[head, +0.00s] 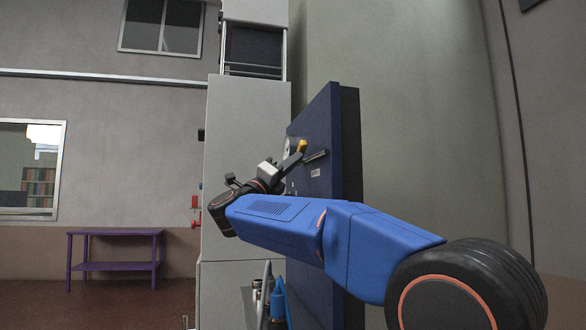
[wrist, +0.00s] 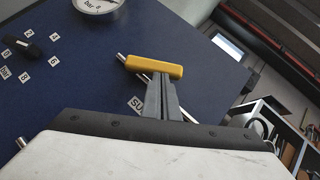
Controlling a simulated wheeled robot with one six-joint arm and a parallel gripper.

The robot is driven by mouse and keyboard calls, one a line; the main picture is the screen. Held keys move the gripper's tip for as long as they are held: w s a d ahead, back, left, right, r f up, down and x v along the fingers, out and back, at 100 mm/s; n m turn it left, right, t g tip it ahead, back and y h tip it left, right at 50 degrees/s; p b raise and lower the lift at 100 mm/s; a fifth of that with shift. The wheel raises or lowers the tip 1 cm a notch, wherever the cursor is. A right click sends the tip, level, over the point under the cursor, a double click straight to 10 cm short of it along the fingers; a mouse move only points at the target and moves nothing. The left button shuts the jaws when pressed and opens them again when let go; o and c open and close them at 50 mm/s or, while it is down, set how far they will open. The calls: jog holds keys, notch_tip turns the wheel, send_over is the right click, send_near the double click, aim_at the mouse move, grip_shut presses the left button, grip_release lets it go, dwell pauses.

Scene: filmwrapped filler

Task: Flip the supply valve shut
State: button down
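The supply valve's lever appears to be the bar with a yellow grip (wrist: 155,66) in the wrist view, with bare metal showing near its left end. It stands off the blue panel (wrist: 75,95), beside a partly hidden label (wrist: 137,103) beginning "SU". My gripper (wrist: 158,84) has its grey fingers close together, with their tips at the yellow grip. No finger covers the grip; whether they touch it I cannot tell. In the head view the yellow grip (head: 302,146) shows at the end of my gripper (head: 295,155), in front of the panel (head: 325,130).
A round gauge (wrist: 98,5), a black knob (wrist: 33,49) and several number labels are on the panel. A dark lever-like part (head: 316,156) sticks out from it in the head view. A grey cabinet (head: 245,150) stands behind. A purple table (head: 115,234) is far left.

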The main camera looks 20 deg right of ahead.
notch_tip(320, 180, up, 6)
jog(key=w+n+t+y, duration=0.1)
jog(key=w+n+y, duration=0.1)
jog(key=n+y, duration=0.4)
jog(key=shift+n, duration=1.2)
